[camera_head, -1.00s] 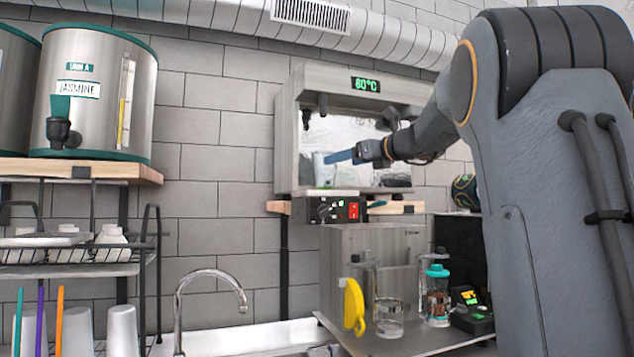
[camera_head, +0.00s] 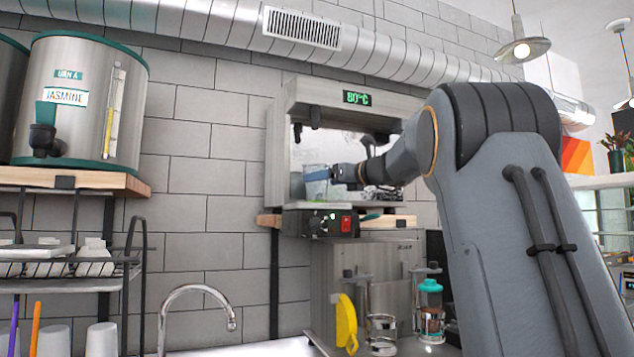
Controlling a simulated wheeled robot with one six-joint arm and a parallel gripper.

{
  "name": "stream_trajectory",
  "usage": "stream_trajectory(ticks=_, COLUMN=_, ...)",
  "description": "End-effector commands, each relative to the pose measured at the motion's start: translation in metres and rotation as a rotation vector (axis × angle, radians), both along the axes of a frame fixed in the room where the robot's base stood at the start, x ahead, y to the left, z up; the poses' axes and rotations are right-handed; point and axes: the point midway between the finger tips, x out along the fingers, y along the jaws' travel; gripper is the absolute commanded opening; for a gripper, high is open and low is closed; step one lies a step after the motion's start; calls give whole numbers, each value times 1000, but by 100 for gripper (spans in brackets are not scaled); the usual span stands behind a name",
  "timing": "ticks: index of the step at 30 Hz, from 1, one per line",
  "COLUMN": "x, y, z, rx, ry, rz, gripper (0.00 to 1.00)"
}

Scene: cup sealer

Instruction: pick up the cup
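The cup (camera_head: 318,191) is small, pale and see-through. It stands upright inside the bay of the cup sealer, at the left of the bay, in the middle of the head view. The grey sealer (camera_head: 280,140) has a green "80°C" display. My gripper (camera_head: 319,173) reaches in from the right. Its blue fingers lie level across the upper part of the cup. Only the near finger shows clearly, so I cannot tell whether the fingers press on the cup.
A control box with a red switch (camera_head: 346,224) sits below the bay. A tap (camera_head: 200,290), a yellow tool (camera_head: 346,322) and a teal-lidded jar (camera_head: 430,308) are lower down. A jasmine urn (camera_head: 90,105) is on the left shelf. My arm hides the sealer's right side.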

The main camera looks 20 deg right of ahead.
Motion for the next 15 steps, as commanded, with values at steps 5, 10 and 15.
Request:
stream_trajectory(ticks=5, x=20, y=5, z=1, rx=0, ry=1, rz=-1, gripper=78)
stream_trajectory(ticks=10, x=23, y=6, z=0, rx=-1, ry=0, rz=-2, gripper=78)
stream_trajectory(ticks=15, x=23, y=6, z=0, rx=-1, ry=0, rz=-2, gripper=71)
